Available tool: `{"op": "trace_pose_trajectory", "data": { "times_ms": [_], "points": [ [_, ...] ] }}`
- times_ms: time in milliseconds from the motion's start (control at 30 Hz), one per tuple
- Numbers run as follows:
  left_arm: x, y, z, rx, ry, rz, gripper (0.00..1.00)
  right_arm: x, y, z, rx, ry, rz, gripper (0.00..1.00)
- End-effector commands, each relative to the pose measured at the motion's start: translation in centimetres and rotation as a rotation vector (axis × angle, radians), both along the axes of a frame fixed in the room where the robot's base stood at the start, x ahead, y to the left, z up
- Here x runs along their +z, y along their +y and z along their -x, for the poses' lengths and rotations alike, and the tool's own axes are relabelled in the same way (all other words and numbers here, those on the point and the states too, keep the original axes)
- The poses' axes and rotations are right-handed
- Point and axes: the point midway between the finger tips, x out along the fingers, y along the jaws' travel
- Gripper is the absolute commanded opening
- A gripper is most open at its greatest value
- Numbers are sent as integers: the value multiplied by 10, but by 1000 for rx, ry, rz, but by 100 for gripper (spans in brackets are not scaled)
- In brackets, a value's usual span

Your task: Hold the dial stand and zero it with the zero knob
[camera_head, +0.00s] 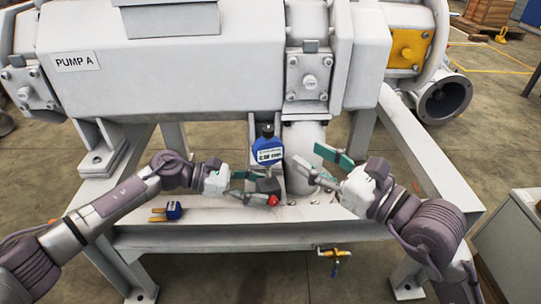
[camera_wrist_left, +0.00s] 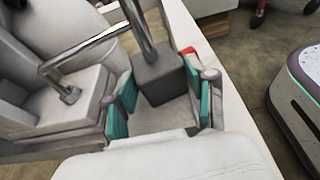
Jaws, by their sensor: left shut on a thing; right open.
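The dial stand has a dark grey block base (camera_head: 267,185) with a red knob (camera_head: 272,200) at its front. A blue dial body with a white label (camera_head: 269,155) and a black top (camera_head: 267,131) stands above it. My left gripper (camera_head: 262,190) is shut on the base. In the left wrist view the grey base (camera_wrist_left: 160,80) sits between the green pads, with a metal rod rising from it and red (camera_wrist_left: 188,50) showing behind one finger. My right gripper (camera_head: 309,163) is open and empty, right of the dial and apart from it. I cannot tell which part is the zero knob.
PUMP A (camera_head: 77,62) and its grey housing stand above and behind. A pale vertical pipe (camera_head: 303,145) rises close behind my right gripper. A blue device with orange prongs (camera_head: 172,211) lies on the grey frame (camera_head: 205,236) to the left.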

Motion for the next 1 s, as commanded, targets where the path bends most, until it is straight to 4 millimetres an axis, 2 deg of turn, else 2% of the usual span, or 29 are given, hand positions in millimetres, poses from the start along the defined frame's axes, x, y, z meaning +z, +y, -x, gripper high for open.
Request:
{"op": "trace_pose_trajectory", "data": {
  "times_ms": [133, 167, 333, 733, 867, 1000],
  "points": [
    [-1, 0, 0, 0, 0, -2, 36, 0, 0, 0, 0, 0, 0, 49],
    [-1, 0, 0, 0, 0, -2, 57, 0, 0, 0, 0, 0, 0, 49],
    [-1, 0, 0, 0, 0, -1, 85, 0, 0, 0, 0, 0, 0, 49],
    [1, 5, 0, 1, 1, -1, 85, 0, 0, 0, 0, 0, 0, 49],
    [6, 23, -1, 3, 0, -1, 85, 0, 0, 0, 0, 0, 0, 49],
    [15, 52, -1, 4, 0, -2, 85, 0, 0, 0, 0, 0, 0, 49]
  ]
}}
